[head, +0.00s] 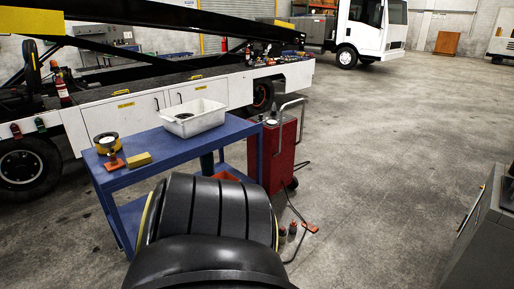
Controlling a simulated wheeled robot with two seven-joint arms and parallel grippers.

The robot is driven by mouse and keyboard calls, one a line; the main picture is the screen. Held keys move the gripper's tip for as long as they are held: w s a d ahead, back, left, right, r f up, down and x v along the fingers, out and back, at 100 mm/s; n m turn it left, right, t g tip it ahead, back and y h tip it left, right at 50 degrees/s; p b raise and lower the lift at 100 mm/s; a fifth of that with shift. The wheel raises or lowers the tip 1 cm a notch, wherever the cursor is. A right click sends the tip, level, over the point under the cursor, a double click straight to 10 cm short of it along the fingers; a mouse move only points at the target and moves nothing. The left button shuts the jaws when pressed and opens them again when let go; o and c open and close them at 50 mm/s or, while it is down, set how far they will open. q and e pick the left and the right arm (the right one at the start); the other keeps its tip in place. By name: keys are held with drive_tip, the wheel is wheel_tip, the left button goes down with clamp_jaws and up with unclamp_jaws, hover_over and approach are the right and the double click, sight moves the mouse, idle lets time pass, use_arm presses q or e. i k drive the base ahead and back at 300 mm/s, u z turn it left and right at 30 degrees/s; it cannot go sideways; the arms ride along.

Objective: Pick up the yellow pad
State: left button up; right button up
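A small yellow pad (138,160) lies on the top of the blue cart (170,149), near its front edge. An orange and dark tool (110,160) lies just left of it, and a yellow-and-black roll (106,142) sits behind that tool. A white bin (194,118) stands on the cart to the right of the pad. Neither of my grippers shows in the head view. A large dark rounded part fills the bottom middle, in front of the cart's right part.
A red wheeled unit (279,150) with a metal handle stands right of the cart. A white belt loader (140,106) is close behind. A grey cabinet (485,235) is at lower right. The concrete floor (390,140) between is mostly clear.

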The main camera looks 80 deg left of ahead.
sight(143, 158)
drive_tip(key=u, duration=1.65)
drive_tip(key=i, duration=3.25)
drive_tip(key=u, duration=1.65)
drive_tip(key=i, duration=0.4)
drive_tip(key=u, duration=0.25)
